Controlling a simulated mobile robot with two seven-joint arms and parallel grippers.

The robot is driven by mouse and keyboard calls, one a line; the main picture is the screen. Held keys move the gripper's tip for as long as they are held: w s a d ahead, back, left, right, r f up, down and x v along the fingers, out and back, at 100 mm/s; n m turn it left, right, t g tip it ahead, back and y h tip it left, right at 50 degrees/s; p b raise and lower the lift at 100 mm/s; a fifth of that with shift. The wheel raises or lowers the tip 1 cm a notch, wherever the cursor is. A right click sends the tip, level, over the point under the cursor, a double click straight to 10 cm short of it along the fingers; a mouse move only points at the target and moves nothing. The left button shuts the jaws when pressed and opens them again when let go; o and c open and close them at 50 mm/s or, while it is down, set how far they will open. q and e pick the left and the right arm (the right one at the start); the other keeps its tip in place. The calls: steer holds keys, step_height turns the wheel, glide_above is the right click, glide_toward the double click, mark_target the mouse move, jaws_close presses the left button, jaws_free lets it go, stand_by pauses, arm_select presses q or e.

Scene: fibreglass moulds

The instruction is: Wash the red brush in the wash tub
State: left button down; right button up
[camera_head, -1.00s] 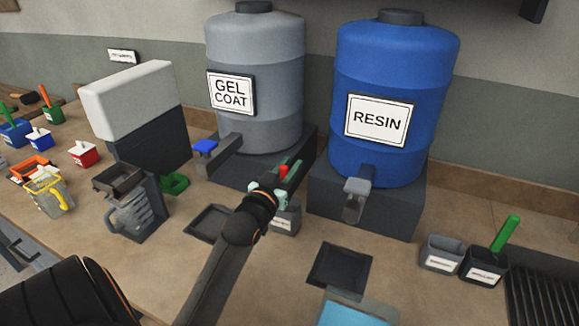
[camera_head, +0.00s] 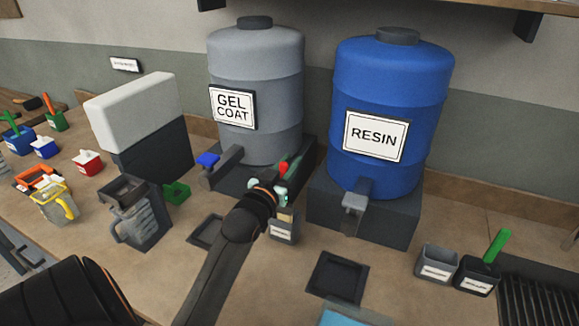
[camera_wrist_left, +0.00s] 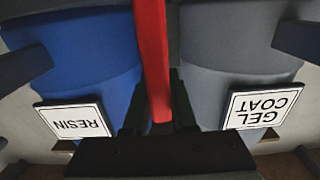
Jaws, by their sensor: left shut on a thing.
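My left gripper (camera_head: 270,190) is shut on the red brush (camera_head: 284,166), whose red handle tip shows just above the fingers. In the left wrist view the red handle (camera_wrist_left: 152,60) runs upright between the two dark fingers (camera_wrist_left: 157,115). The brush's lower end is hidden or unclear in the head view. The gripper is above a small labelled grey cup (camera_head: 283,232), in front of the gel coat drum. My right gripper is not in view. I cannot make out a wash tub for certain; a light-blue surface (camera_head: 346,316) is cut off at the bottom edge.
The grey gel coat drum (camera_head: 256,130) and blue resin drum (camera_head: 392,90) stand close behind the gripper, with taps facing forward. A dark tray (camera_head: 338,278), two small cups (camera_head: 436,264) and a dark grate (camera_head: 540,300) are to the right. Jugs (camera_head: 140,215) stand left.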

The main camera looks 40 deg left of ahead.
arm_select(q)
step_height(320, 180, up, 6)
steer(key=shift+r, duration=0.25)
stand_by(0.4)
stand_by(0.6)
steer(key=shift+d, duration=0.1)
stand_by(0.6)
